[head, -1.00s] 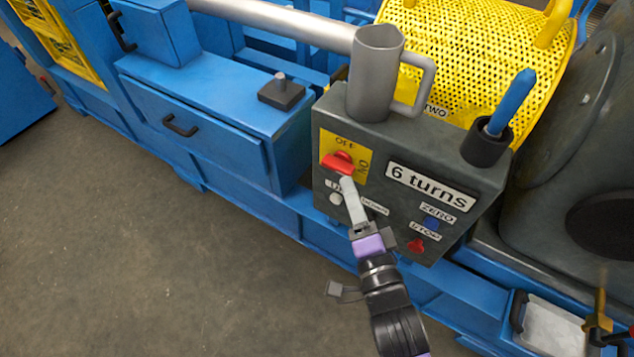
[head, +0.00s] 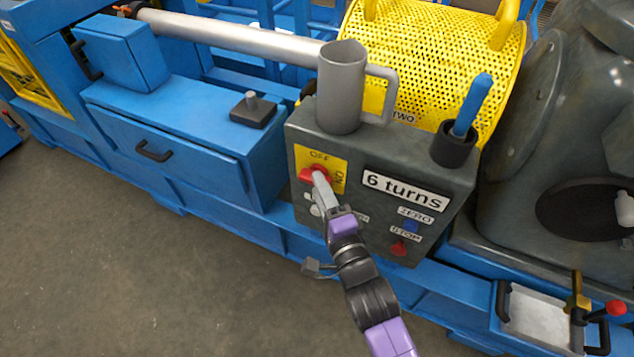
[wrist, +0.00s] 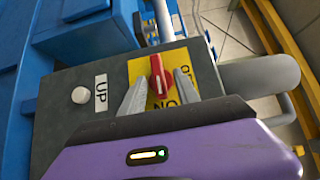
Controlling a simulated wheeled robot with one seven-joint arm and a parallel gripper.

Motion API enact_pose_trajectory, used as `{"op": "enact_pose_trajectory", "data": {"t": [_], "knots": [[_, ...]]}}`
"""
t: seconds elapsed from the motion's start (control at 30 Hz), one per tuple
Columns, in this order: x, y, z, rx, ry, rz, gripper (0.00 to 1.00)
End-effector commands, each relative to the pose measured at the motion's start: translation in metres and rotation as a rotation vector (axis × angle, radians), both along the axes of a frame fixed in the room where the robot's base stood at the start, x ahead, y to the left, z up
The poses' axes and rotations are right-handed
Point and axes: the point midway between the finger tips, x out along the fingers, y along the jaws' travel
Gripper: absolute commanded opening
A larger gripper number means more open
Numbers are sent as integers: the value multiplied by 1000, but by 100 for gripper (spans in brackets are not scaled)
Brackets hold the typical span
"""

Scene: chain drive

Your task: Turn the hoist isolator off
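The hoist isolator is a red knob (head: 313,175) on a yellow plate (head: 334,181) on the grey control box. The plate reads OFF at the top and ON at the right in the head view. In the wrist view the red knob (wrist: 158,76) lies lengthwise toward the ON label. My gripper (wrist: 160,92) is open, with one grey finger on each side of the knob and a gap showing between. In the head view my gripper (head: 318,180) is at the knob and partly hides it. I cannot tell whether a finger touches it.
The control box (head: 375,160) carries a "6 turns" label (head: 405,190), a blue ZERO button (head: 411,226) and a red STOP button (head: 398,248). A white UP button (wrist: 81,95) is nearby.

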Motion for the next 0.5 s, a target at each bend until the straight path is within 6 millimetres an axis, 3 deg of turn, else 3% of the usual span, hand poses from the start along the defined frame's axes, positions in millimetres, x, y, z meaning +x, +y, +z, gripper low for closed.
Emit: {"op": "enact_pose_trajectory", "data": {"t": [0.5], "knots": [[16,9,-2,0,2,2,38]]}}
